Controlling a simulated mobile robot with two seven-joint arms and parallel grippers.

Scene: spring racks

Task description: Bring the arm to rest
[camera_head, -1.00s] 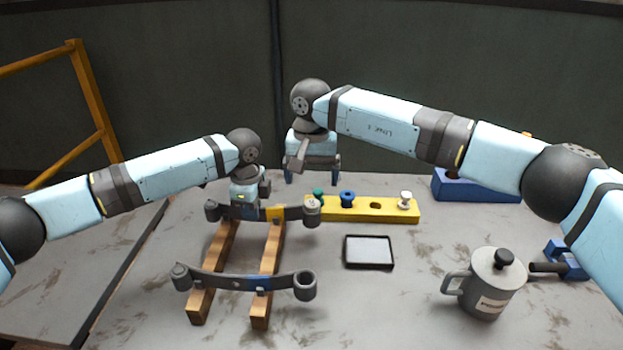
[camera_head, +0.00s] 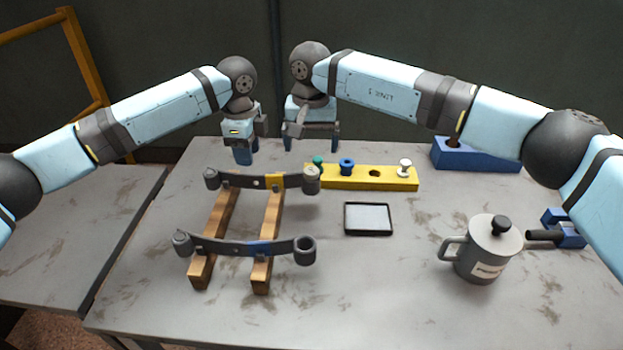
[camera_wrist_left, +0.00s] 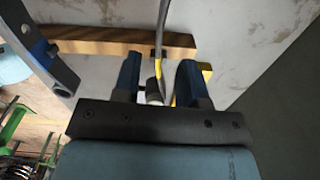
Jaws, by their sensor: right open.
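My left gripper (camera_head: 243,157) is raised clear behind the far leaf spring (camera_head: 232,181), pointing down. In the left wrist view its blue fingers (camera_wrist_left: 157,80) stand apart with nothing held; the spring's band shows edge-on beyond them. The far spring, with a yellow band, rests across two wooden bars (camera_head: 217,222). My right gripper (camera_head: 311,146) hangs open and empty behind the yellow block, fingers spread. A second leaf spring (camera_head: 225,245), with a blue band, lies across the near part of the bars.
A yellow block (camera_head: 340,182) holds green, blue and white pegs and has an open hole. A black-rimmed tray (camera_head: 369,220), a grey lidded mug (camera_head: 485,262), a blue wedge block (camera_head: 490,160) and a blue clamp-like tool (camera_head: 565,232) stand right. The front table is clear.

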